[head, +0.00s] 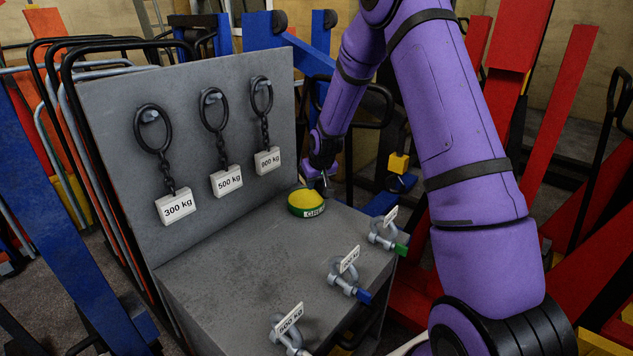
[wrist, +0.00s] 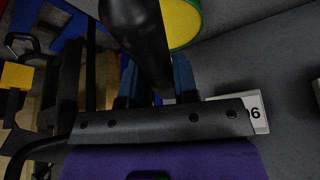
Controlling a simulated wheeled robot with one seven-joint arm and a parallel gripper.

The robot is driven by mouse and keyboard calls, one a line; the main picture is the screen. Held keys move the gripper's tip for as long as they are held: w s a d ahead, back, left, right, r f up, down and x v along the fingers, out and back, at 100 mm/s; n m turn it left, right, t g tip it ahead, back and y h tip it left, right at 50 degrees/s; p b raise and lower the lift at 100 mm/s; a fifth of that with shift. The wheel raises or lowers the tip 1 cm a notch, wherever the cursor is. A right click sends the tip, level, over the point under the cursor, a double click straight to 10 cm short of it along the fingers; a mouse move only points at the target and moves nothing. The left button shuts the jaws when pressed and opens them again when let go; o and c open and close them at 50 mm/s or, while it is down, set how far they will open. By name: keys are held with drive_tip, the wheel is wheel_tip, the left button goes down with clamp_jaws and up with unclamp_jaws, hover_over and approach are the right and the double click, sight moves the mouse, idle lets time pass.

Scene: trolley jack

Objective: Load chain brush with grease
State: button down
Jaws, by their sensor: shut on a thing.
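A round green tin (head: 306,203) with yellow grease inside stands at the back right of the grey bench top, near the upright panel. Its label is partly readable. My gripper (head: 321,178) is just behind and right of the tin. In the wrist view, my gripper (wrist: 155,80) is shut on a thick black piece, which I take to be the chain brush (wrist: 138,35). The green tin (wrist: 182,20) shows at the top, beside and partly behind the brush. The bristle end is not clearly visible, so I cannot tell whether it touches the grease.
The grey bench (head: 235,270) carries several tagged shackles along its right edge, one with a green pin (head: 400,249) and one with a blue pin (head: 364,296). Tagged chains hang on the upright panel (head: 120,110). Red and blue jacks crowd around. The bench's middle is clear.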

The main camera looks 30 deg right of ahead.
drive_tip(key=shift+f, duration=2.9)
drive_tip(key=shift+a+f, duration=0.1)
drive_tip(key=shift+f, duration=0.55)
drive_tip(key=shift+r, duration=3.55)
